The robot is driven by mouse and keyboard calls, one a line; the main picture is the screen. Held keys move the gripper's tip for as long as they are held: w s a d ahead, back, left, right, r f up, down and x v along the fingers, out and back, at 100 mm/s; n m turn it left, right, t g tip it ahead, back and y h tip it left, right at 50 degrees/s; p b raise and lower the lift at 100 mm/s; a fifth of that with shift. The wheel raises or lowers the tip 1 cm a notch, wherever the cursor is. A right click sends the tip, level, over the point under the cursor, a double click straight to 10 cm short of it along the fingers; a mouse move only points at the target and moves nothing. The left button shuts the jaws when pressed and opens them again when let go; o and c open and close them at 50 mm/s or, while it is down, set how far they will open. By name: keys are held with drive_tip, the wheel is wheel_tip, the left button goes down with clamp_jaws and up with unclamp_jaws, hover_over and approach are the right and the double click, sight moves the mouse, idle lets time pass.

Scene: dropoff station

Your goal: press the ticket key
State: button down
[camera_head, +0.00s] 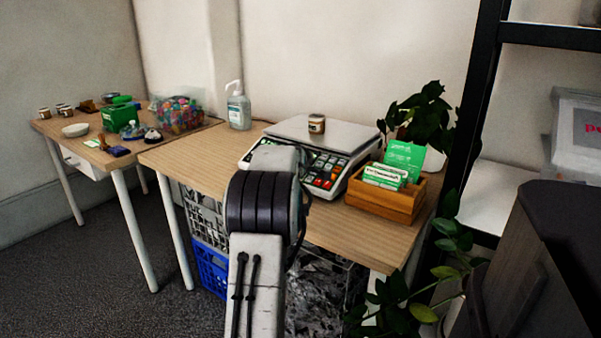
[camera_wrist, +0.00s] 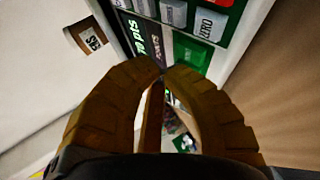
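A shop scale (camera_head: 330,165) with a keypad (camera_head: 325,171) stands on the wooden table, a small jar (camera_head: 316,124) on its plate. In the wrist view I see part of the keypad close up: a green key (camera_wrist: 191,51) with small unclear lettering, a grey key marked ZERO (camera_wrist: 209,24), a red key (camera_wrist: 222,2) at the top edge, and dark display labels. I cannot read which key is the ticket key. My gripper (camera_wrist: 163,73) has its brown fingertips together, at the lower left of the green key in the picture. Contact cannot be told. My arm hides the gripper in the head view.
A wooden box of green-and-white cards (camera_head: 386,203) stands right of the scale, with a plant (camera_head: 425,115) behind. A pump bottle (camera_head: 238,108) stands at the back left. A second table (camera_head: 62,128) holds small goods. A black shelf post (camera_head: 478,95) rises at right.

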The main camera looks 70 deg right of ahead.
drive_tip(key=shift+f, duration=0.1)
idle(0.6)
drive_tip(key=shift+d+f, duration=0.15)
drive_tip(key=shift+f, duration=0.1)
drive_tip(key=shift+s+d+f+b, duration=0.1)
drive_tip(key=shift+d+f+b, duration=0.05)
drive_tip(key=shift+f+b, duration=0.3)
idle(0.8)
drive_tip(key=shift+r, duration=0.15)
idle(0.3)
drive_tip(key=shift+a+r+p, duration=0.3)
drive_tip(key=shift+r, duration=0.35)
drive_tip(key=shift+r, duration=0.15)
drive_tip(key=shift+w+a+r+p, duration=0.1)
drive_tip(key=shift+a+r+p, duration=0.15)
drive_tip(key=shift+r, duration=0.35)
drive_tip(key=shift+w+a+r+p, duration=0.1)
drive_tip(key=shift+a+r+p, duration=0.15)
drive_tip(key=shift+r, duration=0.3)
drive_tip(key=shift+w+a+r+p, duration=0.1)
drive_tip(key=shift+a+r+p, duration=0.15)
drive_tip(key=shift+r, duration=0.35)
drive_tip(key=shift+a+r, duration=0.2)
drive_tip(key=shift+r, duration=0.2)
